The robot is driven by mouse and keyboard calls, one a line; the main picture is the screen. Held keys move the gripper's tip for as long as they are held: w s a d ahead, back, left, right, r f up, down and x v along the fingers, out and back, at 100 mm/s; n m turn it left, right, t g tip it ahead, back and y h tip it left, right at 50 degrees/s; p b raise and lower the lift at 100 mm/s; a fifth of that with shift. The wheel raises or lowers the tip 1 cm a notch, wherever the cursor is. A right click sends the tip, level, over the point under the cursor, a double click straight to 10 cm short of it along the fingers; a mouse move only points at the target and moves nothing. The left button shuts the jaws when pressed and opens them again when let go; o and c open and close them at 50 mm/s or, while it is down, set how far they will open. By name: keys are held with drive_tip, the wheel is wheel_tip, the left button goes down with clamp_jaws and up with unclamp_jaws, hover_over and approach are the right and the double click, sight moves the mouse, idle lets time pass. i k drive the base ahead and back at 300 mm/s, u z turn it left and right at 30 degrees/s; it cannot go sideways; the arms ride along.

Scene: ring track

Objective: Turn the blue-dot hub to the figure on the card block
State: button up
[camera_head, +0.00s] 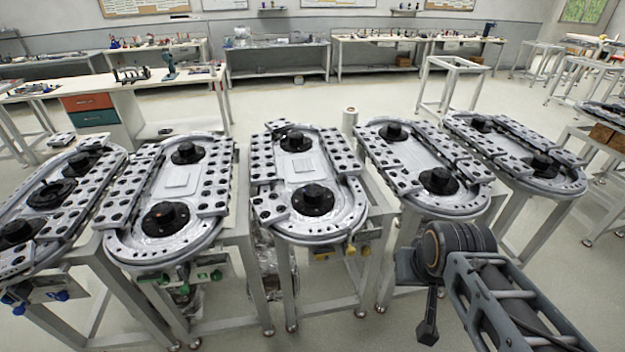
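Several oval ring tracks stand in a row on frames, with black round hubs on them. No blue dot can be made out on any hub. The leftmost track (62,225) has blue knobs (62,295) low on its front. Pale flat plates lie inside the second track (180,178) and the middle track (301,166). I cannot tell whether either is the card block, and no figure is readable. My arm reaches in from the lower right. A dark part at its end, perhaps my gripper (428,325), hangs in front of the stands, apart from every hub; its fingers cannot be made out.
Green knobs (183,288) sit under the second track and yellow knobs (322,254) under the middle one. Workbenches (277,60) line the back wall. A bench with red and teal drawers (88,102) stands at the left. Floor between tracks and benches is mostly open.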

sight(314, 193)
drive_tip(key=u, duration=0.55)
drive_tip(key=i, duration=1.05)
drive_tip(key=u, duration=0.8)
